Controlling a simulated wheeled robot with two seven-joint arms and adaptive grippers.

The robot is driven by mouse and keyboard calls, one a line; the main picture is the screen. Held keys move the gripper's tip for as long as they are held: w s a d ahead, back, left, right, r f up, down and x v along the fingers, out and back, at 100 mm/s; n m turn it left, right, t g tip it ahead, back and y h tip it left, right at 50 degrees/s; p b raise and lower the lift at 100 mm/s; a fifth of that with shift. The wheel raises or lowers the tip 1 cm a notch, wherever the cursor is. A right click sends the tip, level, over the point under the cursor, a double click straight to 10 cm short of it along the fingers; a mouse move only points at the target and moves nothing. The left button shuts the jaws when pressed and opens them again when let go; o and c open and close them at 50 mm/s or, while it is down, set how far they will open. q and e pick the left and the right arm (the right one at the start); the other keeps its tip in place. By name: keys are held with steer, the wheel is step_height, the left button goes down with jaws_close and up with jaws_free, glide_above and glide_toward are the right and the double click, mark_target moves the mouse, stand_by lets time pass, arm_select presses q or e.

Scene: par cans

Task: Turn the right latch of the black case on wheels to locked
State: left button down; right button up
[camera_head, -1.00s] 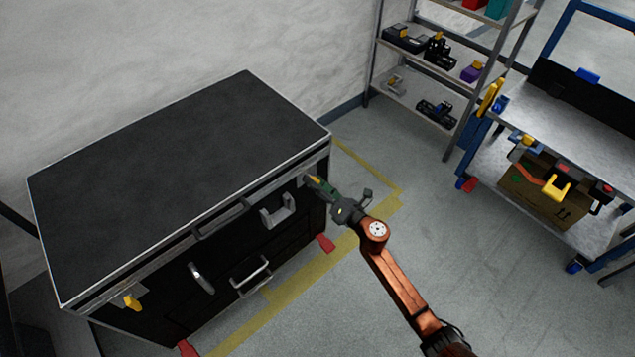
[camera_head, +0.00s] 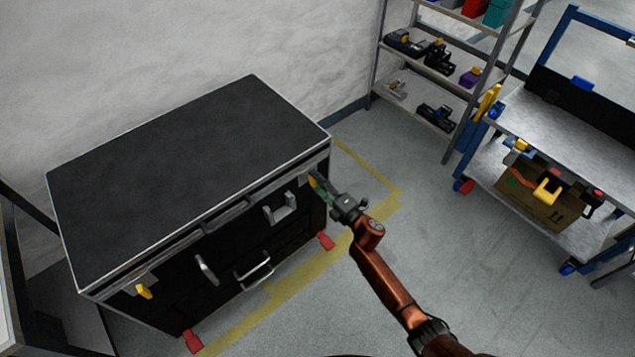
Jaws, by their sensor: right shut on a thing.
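The black case on wheels (camera_head: 190,165) stands against the wall with its lid down. Its right latch (camera_head: 312,181) is a yellow handle on a metal plate near the front's right end. My right gripper (camera_head: 318,183) is at this latch and shut on it, covering part of it, so its exact angle is hard to tell. The left latch (camera_head: 143,291), also yellow, is near the front's left end and hangs tilted down to the right. My left gripper is out of view.
Metal handles (camera_head: 255,271) stick out of the case front. Red wheel parts (camera_head: 325,240) show at its base. A shelf rack (camera_head: 424,64) and a blue workbench cart (camera_head: 540,130) stand at the right. The floor between is clear.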

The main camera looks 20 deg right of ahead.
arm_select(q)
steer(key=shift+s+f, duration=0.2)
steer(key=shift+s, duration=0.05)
arm_select(e)
steer(key=shift+d+m, duration=0.1)
steer(key=shift+m, duration=0.2)
steer(key=o, duration=1.2)
steer(key=shift+c, duration=0.2)
steer(key=shift+s, duration=0.3)
steer(key=v, duration=1.1)
steer(key=shift+s+d, duration=0.15)
steer(key=shift+s, duration=0.05)
